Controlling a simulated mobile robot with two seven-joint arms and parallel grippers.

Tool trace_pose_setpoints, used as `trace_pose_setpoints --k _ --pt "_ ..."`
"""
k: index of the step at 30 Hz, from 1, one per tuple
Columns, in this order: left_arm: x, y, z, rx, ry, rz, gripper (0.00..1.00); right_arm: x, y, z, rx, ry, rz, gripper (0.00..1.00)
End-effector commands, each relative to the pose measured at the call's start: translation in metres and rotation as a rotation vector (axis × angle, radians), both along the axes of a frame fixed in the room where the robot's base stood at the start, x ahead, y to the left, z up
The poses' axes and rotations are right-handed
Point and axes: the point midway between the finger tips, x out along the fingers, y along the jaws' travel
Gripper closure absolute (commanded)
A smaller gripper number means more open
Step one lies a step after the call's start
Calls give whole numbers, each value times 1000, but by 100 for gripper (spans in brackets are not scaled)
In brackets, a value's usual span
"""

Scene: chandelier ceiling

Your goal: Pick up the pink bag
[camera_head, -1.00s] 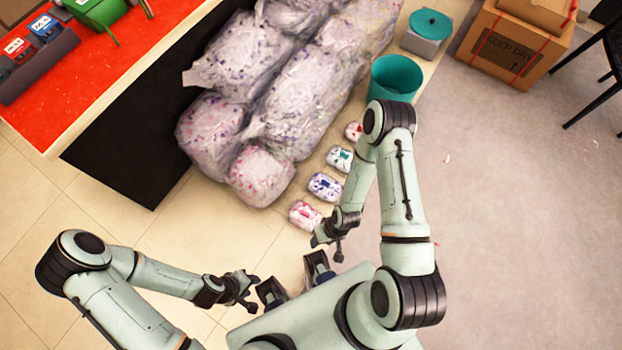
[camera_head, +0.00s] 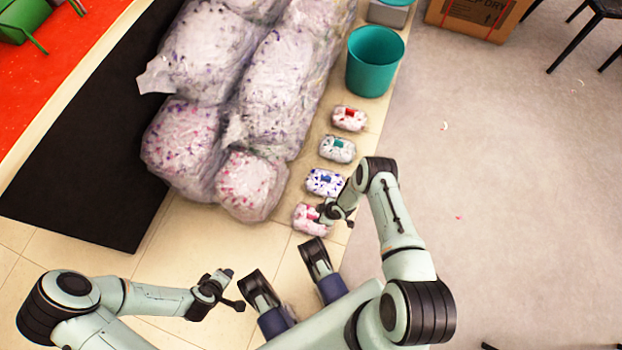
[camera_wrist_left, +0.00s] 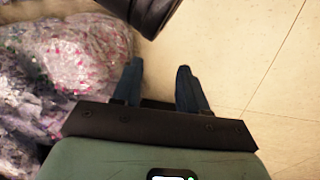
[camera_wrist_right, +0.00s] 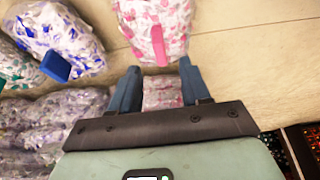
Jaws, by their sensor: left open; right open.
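The small pink bag (camera_head: 308,219) is a clear packet of pink bits with a pink label, at the near end of a row of small bags on the tiles. In the right wrist view the pink bag (camera_wrist_right: 158,28) lies just beyond my fingertips. My right gripper (camera_head: 325,214) is open and empty, over the near right part of the bag and partly hiding it. The right wrist view shows its two fingers (camera_wrist_right: 158,82) apart. My left gripper (camera_head: 232,288) is open and empty, low at the left, away from the bag; its fingers (camera_wrist_left: 160,78) show apart in the left wrist view.
Small blue (camera_head: 325,183), green (camera_head: 338,149) and red (camera_head: 349,118) bags continue the row. A teal bin (camera_head: 375,62) stands behind them. Large stuffed sacks (camera_head: 270,85) crowd the left side of the row.

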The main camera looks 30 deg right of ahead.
Motion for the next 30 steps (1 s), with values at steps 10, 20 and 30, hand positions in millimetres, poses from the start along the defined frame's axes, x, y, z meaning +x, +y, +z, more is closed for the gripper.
trace_pose_setpoints --k 10,20,30 --pt "-19 6 -27 2 71 8 57 11 9 -30 1 -1 -1 53" --pt "-61 12 -63 -6 213 17 57 26 21 -66 2 1 -2 53" --pt "-71 13 -67 -8 243 20 57 28 23 -70 2 0 -3 53"
